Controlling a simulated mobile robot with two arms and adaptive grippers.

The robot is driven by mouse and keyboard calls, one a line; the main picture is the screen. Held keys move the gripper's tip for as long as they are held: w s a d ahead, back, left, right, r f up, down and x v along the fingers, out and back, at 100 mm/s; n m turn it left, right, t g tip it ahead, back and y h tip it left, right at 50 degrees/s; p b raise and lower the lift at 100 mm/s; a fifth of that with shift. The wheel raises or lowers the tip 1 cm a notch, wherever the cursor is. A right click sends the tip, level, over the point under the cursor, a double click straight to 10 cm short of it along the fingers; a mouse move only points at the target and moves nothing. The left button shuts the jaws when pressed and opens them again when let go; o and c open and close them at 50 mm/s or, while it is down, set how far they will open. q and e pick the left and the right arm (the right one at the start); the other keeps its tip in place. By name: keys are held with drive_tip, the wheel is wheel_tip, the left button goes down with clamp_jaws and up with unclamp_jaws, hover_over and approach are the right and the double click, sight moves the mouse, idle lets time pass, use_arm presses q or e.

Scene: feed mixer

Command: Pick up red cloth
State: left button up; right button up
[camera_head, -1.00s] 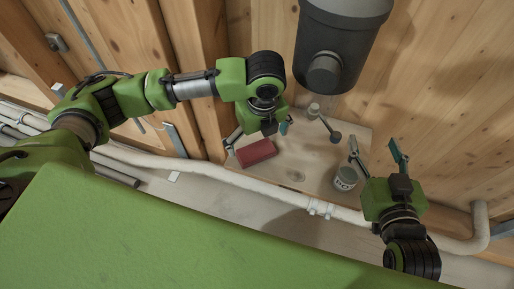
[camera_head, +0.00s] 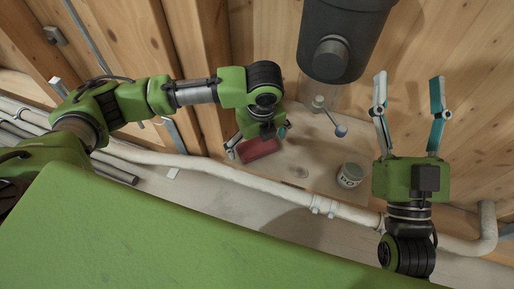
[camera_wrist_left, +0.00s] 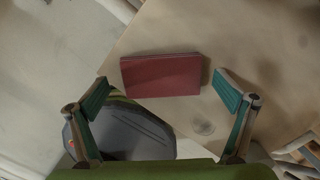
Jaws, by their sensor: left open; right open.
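The red cloth (camera_head: 258,149) is a folded, flat rectangular block lying on the left part of a light wooden surface. It also shows in the left wrist view (camera_wrist_left: 161,76), lying ahead of and between the open fingers. My left gripper (camera_head: 257,143) is over the cloth and partly hides it in the head view. In the left wrist view the left gripper (camera_wrist_left: 163,98) is open, with nothing between its fingers. My right gripper (camera_head: 409,97) is open and empty at the right, away from the cloth.
A lever with a blue-grey knob (camera_head: 340,130) and a dark grey cylindrical machine (camera_head: 339,45) are behind. A pale pipe (camera_head: 270,188) runs along the front.

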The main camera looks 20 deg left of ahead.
sight(257, 146)
use_arm(q)
drive_tip(key=shift+f, duration=0.15)
use_arm(e)
drive_tip(key=shift+s+r, duration=0.2)
drive_tip(key=shift+r, duration=0.15)
use_arm(q)
drive_tip(key=c, duration=1.3)
